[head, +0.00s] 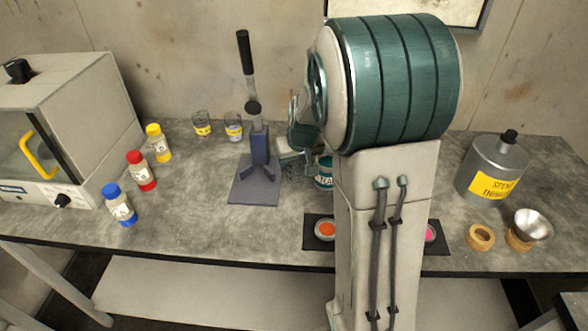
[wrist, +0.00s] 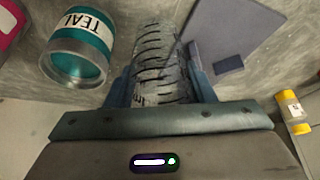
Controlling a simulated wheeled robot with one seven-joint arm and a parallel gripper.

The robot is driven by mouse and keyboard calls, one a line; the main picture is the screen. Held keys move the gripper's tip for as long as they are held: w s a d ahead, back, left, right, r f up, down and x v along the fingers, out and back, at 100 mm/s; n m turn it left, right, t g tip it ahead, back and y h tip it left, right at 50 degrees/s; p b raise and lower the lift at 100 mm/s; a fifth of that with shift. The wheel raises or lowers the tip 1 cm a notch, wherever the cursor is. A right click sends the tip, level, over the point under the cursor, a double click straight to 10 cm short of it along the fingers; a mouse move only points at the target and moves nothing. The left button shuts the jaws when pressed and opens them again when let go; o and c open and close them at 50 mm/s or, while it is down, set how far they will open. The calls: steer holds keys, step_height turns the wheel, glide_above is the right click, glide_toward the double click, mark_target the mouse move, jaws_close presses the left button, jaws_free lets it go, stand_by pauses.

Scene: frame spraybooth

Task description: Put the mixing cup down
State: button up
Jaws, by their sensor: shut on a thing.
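The mixing cup (wrist: 158,50) is a clear grey cup with dark ring marks, seen between the two fingers in the wrist view. My gripper (wrist: 158,82) is shut on it. In the head view the cup (head: 293,172) shows faintly over the bench (head: 190,215), just right of the blue press stand. My gripper (head: 297,150) is partly hidden there behind my arm. Whether the cup's bottom touches the bench cannot be told.
A teal can (wrist: 78,50) stands close left of the cup. The press's base plate (wrist: 220,30) lies to its right. Bottles with yellow (head: 158,143), red (head: 141,170) and blue (head: 120,205) caps stand left. A waste can (head: 492,165) stands right.

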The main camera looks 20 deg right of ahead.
mark_target(294, 172)
steer(key=shift+w+a+f, duration=0.15)
steer(key=shift+w+f, duration=0.05)
steer(key=shift+f, duration=1.95)
steer(key=shift+f, duration=0.1)
steer(key=shift+f, duration=0.15)
steer(key=o, duration=0.9)
steer(key=shift+o, duration=0.2)
steer(key=shift+r, duration=0.2)
